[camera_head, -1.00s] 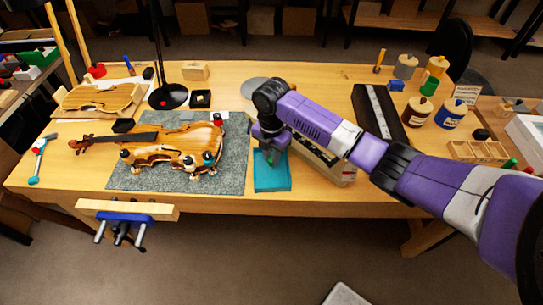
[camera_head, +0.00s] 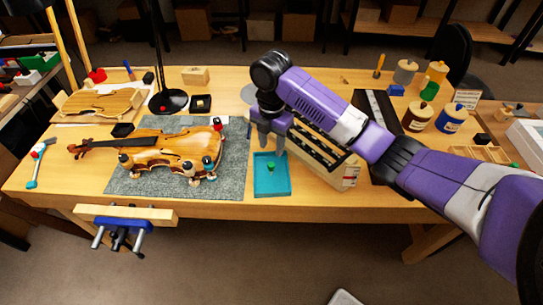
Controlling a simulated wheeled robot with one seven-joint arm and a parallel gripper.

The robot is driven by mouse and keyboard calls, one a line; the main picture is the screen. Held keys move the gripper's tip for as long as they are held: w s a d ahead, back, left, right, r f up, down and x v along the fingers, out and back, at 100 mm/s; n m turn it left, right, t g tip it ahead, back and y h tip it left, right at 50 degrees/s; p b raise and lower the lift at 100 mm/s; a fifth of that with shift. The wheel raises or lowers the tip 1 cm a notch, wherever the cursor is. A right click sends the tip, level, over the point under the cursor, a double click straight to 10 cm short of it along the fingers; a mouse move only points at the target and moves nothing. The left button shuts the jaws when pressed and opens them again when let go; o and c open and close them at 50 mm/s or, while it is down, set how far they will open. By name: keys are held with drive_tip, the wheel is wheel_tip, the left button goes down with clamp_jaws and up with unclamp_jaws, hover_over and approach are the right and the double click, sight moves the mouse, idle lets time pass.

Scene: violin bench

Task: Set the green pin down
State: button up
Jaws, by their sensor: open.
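The green pin (camera_head: 271,167) is in the teal tray (camera_head: 260,188), near its middle. It is small, and I cannot tell whether it stands or lies. My gripper (camera_head: 271,148) is above the back part of the tray, pointing down. Its fingers are apart and empty, and it is clear of the pin.
A violin (camera_head: 170,150) with several clamps on it lies on a grey mat (camera_head: 236,170) left of the tray. A slotted wooden rack (camera_head: 330,172) stands close on the tray's right. Jars (camera_head: 450,116) stand at the back right. The bench front edge is just below the tray.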

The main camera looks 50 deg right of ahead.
drive_tip(key=w+a+m+t+y, duration=0.1)
drive_tip(key=w+a+t+y, duration=0.15)
drive_tip(key=a, duration=0.65)
drive_tip(key=w+a+m+t+y, duration=0.15)
drive_tip(key=w+a, duration=0.25)
drive_tip(key=a, duration=0.6)
drive_tip(key=s+a+f+m+t+y, duration=0.1)
drive_tip(key=s+a+f+m+t, duration=0.15)
drive_tip(key=a+m+t, duration=0.8)
drive_tip(key=s+a+m+g+h, duration=0.15)
drive_tip(key=s+m+h, duration=0.35)
drive_tip(key=s, duration=1.6)
drive_tip(key=s+d+r+t, duration=0.1)
drive_tip(key=s+d+r, duration=0.3)
drive_tip(key=s, duration=0.3)
drive_tip(key=s+d+r+m+t, duration=0.1)
drive_tip(key=s+d+r, duration=0.3)
drive_tip(key=s+r, duration=0.2)
drive_tip(key=shift+v, duration=0.95)
